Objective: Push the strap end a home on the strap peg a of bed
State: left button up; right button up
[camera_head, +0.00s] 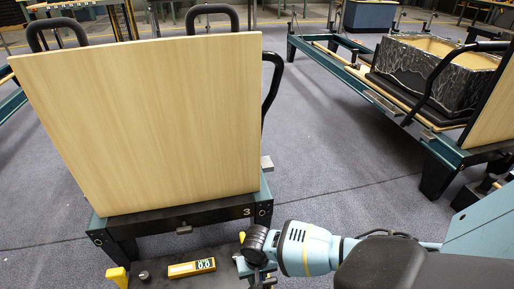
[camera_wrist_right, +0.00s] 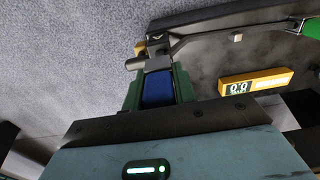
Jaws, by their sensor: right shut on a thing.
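My right arm comes in from the right in the head view, and its gripper is mostly hidden under its dark wrist joint. In the right wrist view my right gripper (camera_wrist_right: 158,86) has green fingers closed around a blue piece (camera_wrist_right: 158,92). This piece may be strap end a, but its shape is largely hidden. A grey cylindrical part (camera_wrist_right: 155,63) lies just beyond the fingertips; I cannot tell whether it touches the blue piece. I cannot make out strap peg a for certain. My left gripper is not in view.
Bed 3 has a tall wooden board (camera_head: 150,120) standing above its dark end rail (camera_head: 180,217). A yellow gauge (camera_head: 192,268) reading 0.0 lies on a black surface in front, also in the wrist view (camera_wrist_right: 255,82). Another bed with a dark marbled box (camera_head: 430,75) stands at right. Open carpet lies between.

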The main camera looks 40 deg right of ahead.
jog(key=shift+p, duration=0.3)
dwell(1.0)
jog(key=shift+f, duration=0.7)
dwell(0.3)
jog(key=shift+f+b, duration=0.8)
jog(key=shift+f, duration=0.55)
jog(key=o, duration=1.1)
notch_tip(320, 180, up, 7)
jog(key=p, duration=0.3)
jog(key=shift+f+p, duration=0.1)
jog(key=shift+p, duration=0.25)
jog(key=shift+r, duration=0.5)
